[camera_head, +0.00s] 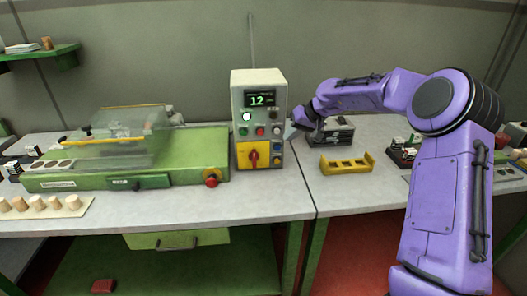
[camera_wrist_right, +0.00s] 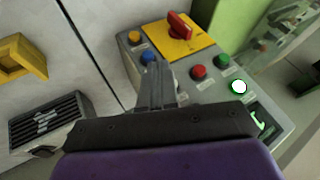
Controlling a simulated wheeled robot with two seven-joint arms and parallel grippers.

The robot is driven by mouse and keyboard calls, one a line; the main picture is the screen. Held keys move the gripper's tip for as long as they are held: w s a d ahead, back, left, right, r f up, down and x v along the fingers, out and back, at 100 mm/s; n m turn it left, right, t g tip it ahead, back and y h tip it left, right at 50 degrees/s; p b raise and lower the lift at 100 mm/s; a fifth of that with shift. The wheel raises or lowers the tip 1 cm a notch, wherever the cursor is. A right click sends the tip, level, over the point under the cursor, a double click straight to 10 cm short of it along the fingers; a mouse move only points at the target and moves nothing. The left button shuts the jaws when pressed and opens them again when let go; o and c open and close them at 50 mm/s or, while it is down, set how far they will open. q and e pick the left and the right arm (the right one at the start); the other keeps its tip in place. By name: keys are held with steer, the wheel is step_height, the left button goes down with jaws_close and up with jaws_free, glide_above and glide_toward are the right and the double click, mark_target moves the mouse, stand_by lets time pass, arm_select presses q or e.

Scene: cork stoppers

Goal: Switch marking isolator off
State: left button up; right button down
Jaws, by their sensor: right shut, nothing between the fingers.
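The control box (camera_head: 237,92) stands upright on the bench with a lit display (camera_head: 262,99) reading 12. The isolator is a red rotary handle (camera_head: 253,157) on a yellow plate (camera_head: 242,148) low on its front. The handle looks roughly upright in the head view. It also shows in the right wrist view, the red handle (camera_wrist_right: 180,26) on the yellow plate (camera_wrist_right: 158,36). My right gripper (camera_head: 291,131) is at the right side of the box, shut and empty. In the right wrist view its fingertips (camera_wrist_right: 156,68) point toward the plate, apart from the handle. My left gripper is out of view.
A green machine (camera_head: 205,150) with a clear cover and a red mushroom button (camera_head: 211,181) stands left of the box. A yellow holder (camera_head: 347,164) and a dark vented block (camera_head: 331,134) stand to the right.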

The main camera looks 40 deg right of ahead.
steer(key=p, duration=0.3)
glide_toward(254, 159)
steer(key=d+x, duration=0.1)
steer(key=x, duration=0.4)
steer(key=shift+w+d+f, duration=0.1)
steer(key=shift+w+d, duration=0.15)
steer(key=shift+w, duration=0.1)
steer(key=shift+w+a+h+p, duration=0.15)
steer(key=shift+h+p, duration=0.15)
steer(key=shift+p, duration=0.15)
steer(key=shift+r+g, duration=0.2)
steer(key=shift+g, duration=0.2)
